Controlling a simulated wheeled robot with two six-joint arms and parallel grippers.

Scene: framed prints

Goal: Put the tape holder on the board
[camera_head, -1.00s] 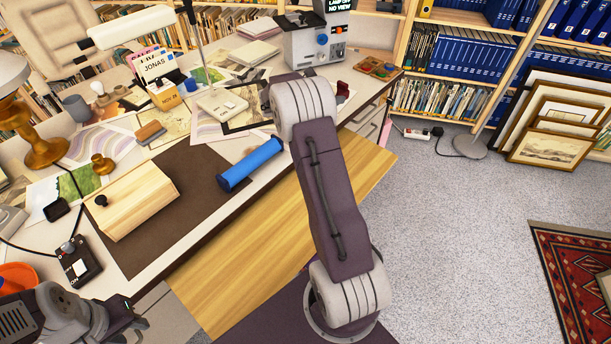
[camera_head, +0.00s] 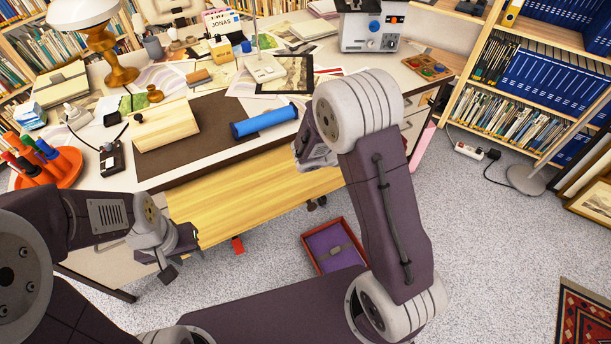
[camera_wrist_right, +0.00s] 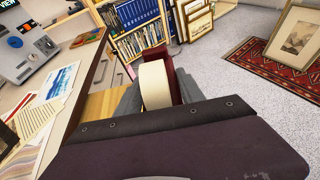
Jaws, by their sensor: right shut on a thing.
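The tape holder, dark red with a cream tape roll (camera_wrist_right: 154,84), is between the fingers of my right gripper (camera_wrist_right: 160,93) in the right wrist view. The gripper is shut on it, clear of the desk top. In the head view my right gripper (camera_head: 314,150) is partly hidden by its own arm, and the holder cannot be made out. A pale wooden board (camera_head: 255,192) extends from the desk front, below the desk top. My left gripper (camera_head: 178,255) is empty beside the board's left end, fingers apart.
A blue tube (camera_head: 264,121) and a wooden box with a dark knob (camera_head: 166,127) lie on the brown mat (camera_head: 212,105). A red purple-lined tray (camera_head: 330,240) is below the board. Bookshelves (camera_head: 530,75) stand at right. The board's visible top is clear.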

